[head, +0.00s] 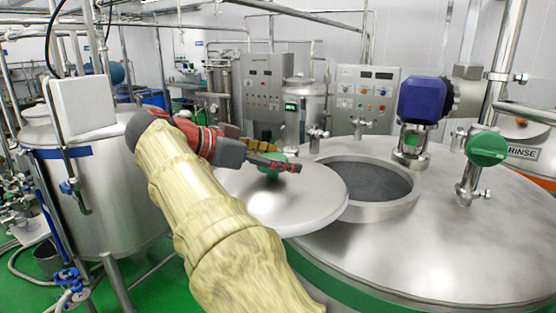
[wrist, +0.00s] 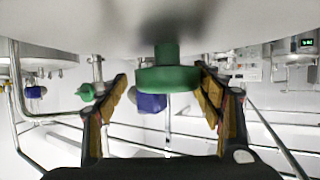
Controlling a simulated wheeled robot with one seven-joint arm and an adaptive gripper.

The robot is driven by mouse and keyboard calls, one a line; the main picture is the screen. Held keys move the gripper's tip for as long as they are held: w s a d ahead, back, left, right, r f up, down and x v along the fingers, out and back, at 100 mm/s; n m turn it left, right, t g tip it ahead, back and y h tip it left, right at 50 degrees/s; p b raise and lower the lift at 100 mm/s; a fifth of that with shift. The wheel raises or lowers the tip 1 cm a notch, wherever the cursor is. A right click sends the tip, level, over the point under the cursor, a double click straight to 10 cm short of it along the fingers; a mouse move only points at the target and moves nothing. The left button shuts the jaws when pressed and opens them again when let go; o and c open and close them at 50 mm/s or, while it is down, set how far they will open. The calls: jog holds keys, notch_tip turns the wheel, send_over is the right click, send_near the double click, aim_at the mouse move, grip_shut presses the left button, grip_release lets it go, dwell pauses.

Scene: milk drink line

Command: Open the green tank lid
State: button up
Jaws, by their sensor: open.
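The round steel tank lid (head: 300,205) lies to the left of the round tank opening (head: 370,183), which shows open and dark. The lid overlaps the left edge of the opening's collar. Its green knob (head: 270,173) stands on top, partly hidden by my gripper (head: 288,164). In the wrist view the green knob (wrist: 166,78) sits between the two spread fingers of my gripper (wrist: 163,74). My gripper is open, with a finger on either side of the knob; I cannot tell whether either touches it.
A blue motor (head: 424,100) and a green-capped fitting (head: 487,147) stand on the large steel tank (head: 440,245), right of the opening. Another tank (head: 100,190) stands at the left. Control panels (head: 266,88) are behind.

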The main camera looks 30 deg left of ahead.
jog(key=v, duration=1.2)
dwell(0.5)
